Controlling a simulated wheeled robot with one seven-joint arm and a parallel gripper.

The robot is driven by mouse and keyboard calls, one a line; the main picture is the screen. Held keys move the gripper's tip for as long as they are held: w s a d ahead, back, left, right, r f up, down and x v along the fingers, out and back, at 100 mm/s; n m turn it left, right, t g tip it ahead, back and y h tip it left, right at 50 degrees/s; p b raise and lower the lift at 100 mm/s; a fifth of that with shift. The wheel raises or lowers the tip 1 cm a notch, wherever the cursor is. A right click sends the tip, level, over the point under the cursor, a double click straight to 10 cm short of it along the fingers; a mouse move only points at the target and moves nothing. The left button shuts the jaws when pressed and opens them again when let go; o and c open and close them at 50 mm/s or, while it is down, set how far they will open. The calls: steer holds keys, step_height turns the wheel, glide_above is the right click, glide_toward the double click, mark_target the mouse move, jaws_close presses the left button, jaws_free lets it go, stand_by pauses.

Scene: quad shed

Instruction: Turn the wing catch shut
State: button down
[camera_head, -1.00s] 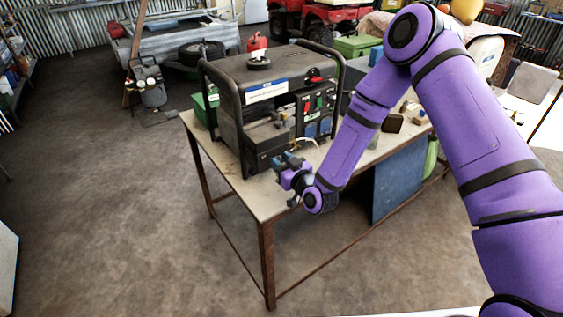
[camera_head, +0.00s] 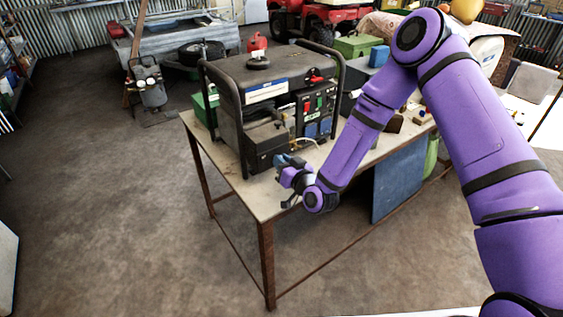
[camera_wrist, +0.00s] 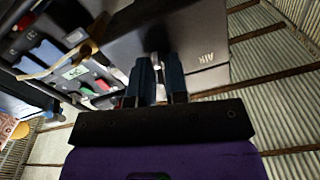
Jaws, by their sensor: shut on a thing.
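The wing catch (camera_wrist: 158,91) is mostly hidden; only a small pale part shows between my fingers in the wrist view. It sits on the dark grey box section of the generator (camera_head: 265,150), whose cover face (camera_wrist: 195,40) fills the upper middle of the wrist view. My gripper (camera_wrist: 160,72) has its two dark blue fingers close together at that face, shut on the catch. In the head view my gripper (camera_head: 283,163) is at the lower front of the generator, where the catch itself cannot be made out.
The generator stands on a metal-legged table (camera_head: 256,195) with a bare front-left corner. A black tube frame (camera_head: 221,110) runs round the generator. A panel with sockets and switches (camera_wrist: 75,72) is beside the box. A blue board (camera_head: 398,180) leans under the table.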

steer(key=shift+d+f+m, duration=0.1)
steer(key=shift+f+m, duration=0.05)
steer(key=shift+m, duration=3.55)
steer(key=shift+d+f+m, duration=0.1)
steer(key=shift+m, duration=3.6)
steer(key=c, duration=1.2)
jaws_free()
